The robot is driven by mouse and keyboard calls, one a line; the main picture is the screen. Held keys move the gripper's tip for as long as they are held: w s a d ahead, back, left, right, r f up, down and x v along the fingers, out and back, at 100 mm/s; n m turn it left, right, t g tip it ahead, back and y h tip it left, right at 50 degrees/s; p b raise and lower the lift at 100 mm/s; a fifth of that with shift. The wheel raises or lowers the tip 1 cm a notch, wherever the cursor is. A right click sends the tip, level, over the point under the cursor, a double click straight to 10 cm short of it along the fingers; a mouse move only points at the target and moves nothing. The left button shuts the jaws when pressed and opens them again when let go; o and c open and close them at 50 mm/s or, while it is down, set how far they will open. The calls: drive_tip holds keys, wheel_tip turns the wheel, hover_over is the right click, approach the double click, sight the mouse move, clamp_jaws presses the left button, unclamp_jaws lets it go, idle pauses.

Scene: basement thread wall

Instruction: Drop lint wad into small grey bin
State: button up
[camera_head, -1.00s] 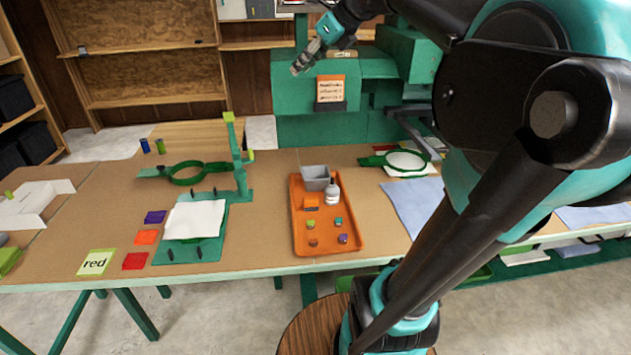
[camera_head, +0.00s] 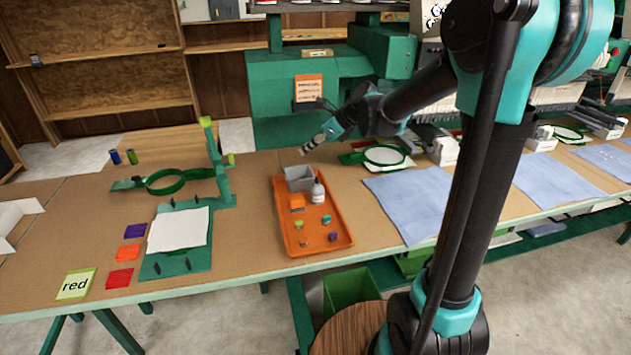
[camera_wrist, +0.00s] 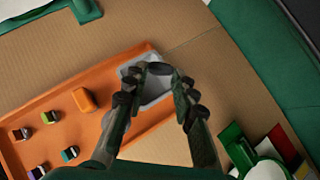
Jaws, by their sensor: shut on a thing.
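The small grey bin (camera_head: 300,183) stands at the far end of the orange tray (camera_head: 345,239); its rim and inside also show in the wrist view (camera_wrist: 153,95). My gripper (camera_head: 306,150) is above the bin in the head view. In the wrist view my gripper (camera_wrist: 158,72) is shut on a small dark oval thing, the lint wad (camera_wrist: 159,68), between the fingertips. The wad lines up over the bin's far edge in that view. The fingers hide part of the bin, and the exact height above it cannot be told.
A white bottle (camera_head: 317,192) stands right beside the bin. An orange block (camera_head: 297,202) and several small spools are on the tray. A green hoop stand (camera_head: 217,165) is to the left, and a blue cloth (camera_head: 412,200) lies to the right.

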wheel_tip(320, 180, down, 2)
drive_tip(key=shift+d+f, duration=0.1)
drive_tip(key=shift+d, duration=0.05)
drive_tip(key=shift+f, duration=2.4)
drive_tip(key=o, duration=0.7)
drive_tip(key=v, duration=1.2)
drive_tip(key=shift+s+d, duration=0.1)
